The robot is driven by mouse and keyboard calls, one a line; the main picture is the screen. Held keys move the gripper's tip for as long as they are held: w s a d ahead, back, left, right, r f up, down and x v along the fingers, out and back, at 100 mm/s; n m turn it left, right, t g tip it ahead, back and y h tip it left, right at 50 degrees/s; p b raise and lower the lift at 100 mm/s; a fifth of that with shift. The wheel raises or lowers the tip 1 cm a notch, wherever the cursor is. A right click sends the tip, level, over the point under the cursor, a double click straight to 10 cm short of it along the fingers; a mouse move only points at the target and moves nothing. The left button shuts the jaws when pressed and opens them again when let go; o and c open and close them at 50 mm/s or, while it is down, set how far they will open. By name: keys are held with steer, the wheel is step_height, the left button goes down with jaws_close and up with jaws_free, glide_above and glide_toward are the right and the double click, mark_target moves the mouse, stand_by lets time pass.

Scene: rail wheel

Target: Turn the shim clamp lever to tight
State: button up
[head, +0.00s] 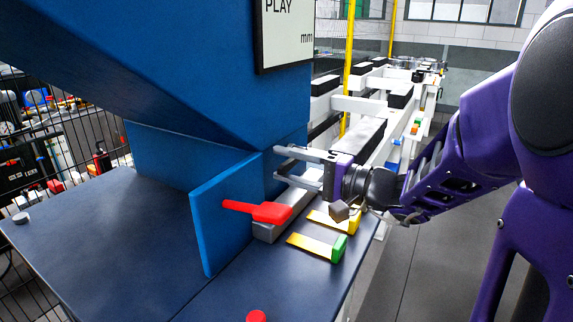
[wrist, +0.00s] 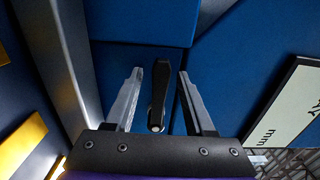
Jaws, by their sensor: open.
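A black lever (wrist: 158,92) is on a blue face in the wrist view, its narrow end with a light round pivot pointing toward the gripper base. My gripper (head: 277,165) is open beside the blue housing in the head view. In the wrist view its two fingers (wrist: 158,75) stand on either side of the black lever, with a gap on each side. I see no contact. The black lever cannot be made out in the head view. A red lever (head: 258,210) lies over a grey block (head: 280,222), below and left of my gripper. No label shows which lever is the shim clamp's.
Yellow strips, one with a green end (head: 318,247), lie on the dark bench top (head: 110,235) right of the grey block. An upright blue plate (head: 225,215) stands left of it. A sign (head: 286,32) hangs on the blue housing. The bench's left part is mostly clear.

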jaws_close()
stand_by(1.3)
